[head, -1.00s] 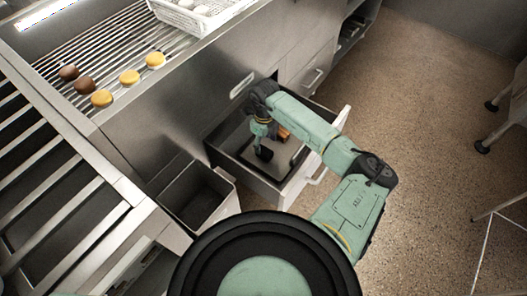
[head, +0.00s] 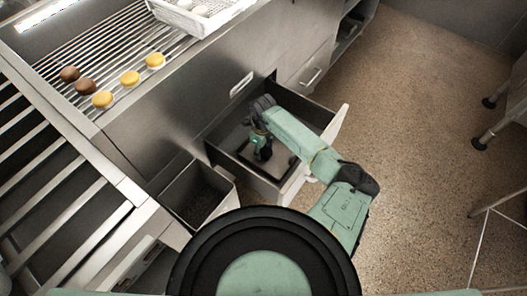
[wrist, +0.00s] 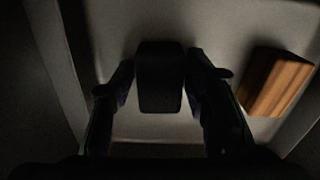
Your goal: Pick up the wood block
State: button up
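The wood block (wrist: 277,84) is an orange-brown, grained piece in the wrist view. It lies tilted on the grey floor of the open drawer (head: 286,190), to the right of my gripper (wrist: 160,68) and apart from it. In the head view my arm hides the block. My gripper's two dark fingers are spread, one on each side of a black box-shaped object (wrist: 160,82). It is too dark to tell whether they touch it. In the head view my gripper (head: 262,151) is low inside the drawer.
A dark empty-looking bin (head: 196,193) stands left of the drawer. Several brown and yellow round pieces (head: 130,78) lie on the slatted counter above, near a white perforated basket (head: 190,18). The drawer walls surround my gripper. Open floor (head: 420,110) lies to the right.

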jog(key=c, duration=0.8)
jog(key=shift+r, duration=0.1)
